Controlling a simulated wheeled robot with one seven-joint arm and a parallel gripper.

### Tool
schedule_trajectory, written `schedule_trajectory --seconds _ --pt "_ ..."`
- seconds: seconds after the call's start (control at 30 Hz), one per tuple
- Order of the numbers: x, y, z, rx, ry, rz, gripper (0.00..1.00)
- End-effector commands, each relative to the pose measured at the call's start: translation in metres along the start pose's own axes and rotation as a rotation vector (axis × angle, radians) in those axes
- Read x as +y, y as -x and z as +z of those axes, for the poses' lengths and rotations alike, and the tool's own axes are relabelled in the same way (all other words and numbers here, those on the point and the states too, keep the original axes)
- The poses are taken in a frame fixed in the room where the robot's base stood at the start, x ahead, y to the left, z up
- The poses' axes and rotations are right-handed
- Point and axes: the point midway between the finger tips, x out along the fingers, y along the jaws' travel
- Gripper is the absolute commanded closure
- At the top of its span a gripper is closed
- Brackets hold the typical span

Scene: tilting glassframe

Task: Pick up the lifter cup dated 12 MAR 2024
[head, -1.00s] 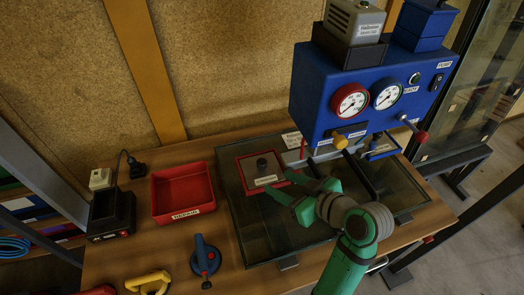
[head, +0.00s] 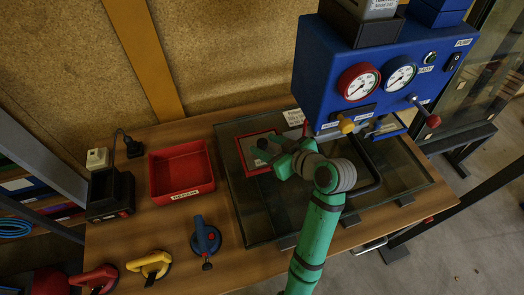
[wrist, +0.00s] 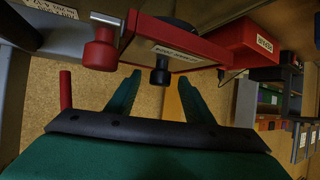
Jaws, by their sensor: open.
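Three lifter cups rest on the wooden table at the lower left of the head view: a blue one (head: 206,238), a yellow one (head: 149,265) and a red one (head: 95,277). No date is readable on any of them. My gripper (head: 264,150) is away from the cups, over the red-framed panel (head: 242,152) on the glass frame. In the wrist view my gripper (wrist: 159,79) is open, its green fingers apart. A black knob (wrist: 160,70) on the panel shows between the fingertips; I cannot tell whether they touch it.
A red tray (head: 181,170) and a black charger-like box (head: 110,196) stand behind the cups. A blue gauge box (head: 375,75) with levers hangs over the glass frame (head: 245,222). In the wrist view a red knob (wrist: 99,50) is close to the left finger. Bare table surrounds the cups.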

Motion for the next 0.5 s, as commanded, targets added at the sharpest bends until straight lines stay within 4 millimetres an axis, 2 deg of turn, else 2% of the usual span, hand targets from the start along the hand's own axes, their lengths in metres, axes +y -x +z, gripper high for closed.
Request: schedule_trajectory --seconds 0.1,0.2,0.47,0.5 --pt "0.0 -0.016 0.0 -0.001 0.001 -0.003 0.52" --pt "-0.001 -0.024 -0.001 0.0 0.003 -0.003 0.52" --pt "-0.001 -0.026 -0.001 0.001 0.003 -0.003 0.52" --pt "-0.001 -0.026 -0.001 0.001 0.003 -0.003 0.6"
